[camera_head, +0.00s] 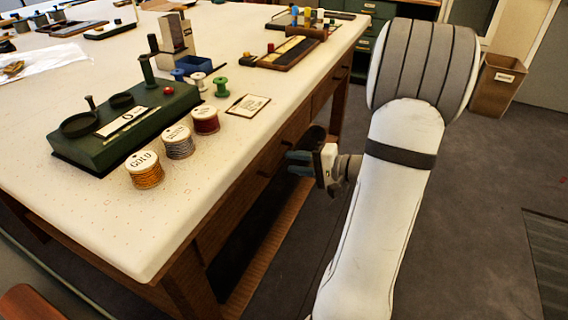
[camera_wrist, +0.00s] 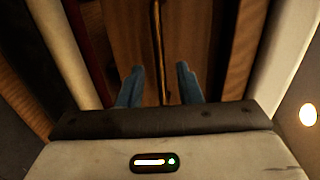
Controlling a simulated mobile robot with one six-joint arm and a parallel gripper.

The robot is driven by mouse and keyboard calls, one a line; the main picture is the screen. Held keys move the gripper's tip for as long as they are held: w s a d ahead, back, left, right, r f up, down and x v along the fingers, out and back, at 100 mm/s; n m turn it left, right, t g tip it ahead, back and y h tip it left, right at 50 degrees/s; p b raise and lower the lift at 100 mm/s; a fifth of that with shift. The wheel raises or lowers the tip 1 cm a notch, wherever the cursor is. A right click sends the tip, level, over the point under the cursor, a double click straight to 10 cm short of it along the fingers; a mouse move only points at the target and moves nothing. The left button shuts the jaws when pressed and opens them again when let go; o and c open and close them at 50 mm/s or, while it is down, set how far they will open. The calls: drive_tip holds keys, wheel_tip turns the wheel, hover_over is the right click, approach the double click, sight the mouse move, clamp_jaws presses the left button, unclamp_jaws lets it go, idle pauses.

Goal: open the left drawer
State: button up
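The wooden drawer fronts (camera_head: 240,199) run along the table's right side, below the white top. A small knob (camera_head: 264,173) shows on the nearer front. My gripper (camera_head: 298,163) is beside this side of the table, fingers pointing toward the fronts. In the wrist view its two blue fingers (camera_wrist: 159,84) are apart. A thin brownish bar or edge (camera_wrist: 160,45) runs between them in front of brown wood. I cannot tell whether it is a handle, or whether the fingers touch it. No drawer visibly stands out. My gripper and arm hide part of the fronts.
The white tabletop (camera_head: 110,225) holds a green box (camera_head: 125,135), several thread spools and a small card (camera_head: 248,105) near the edge. A wooden rail (camera_head: 262,255) runs low under the table. A brown bin (camera_head: 497,85) stands back right. Carpet right of my arm is mostly clear.

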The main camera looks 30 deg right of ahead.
drive_tip(key=shift+x, duration=1.4)
drive_tip(key=shift+c, duration=0.4)
clamp_jaws()
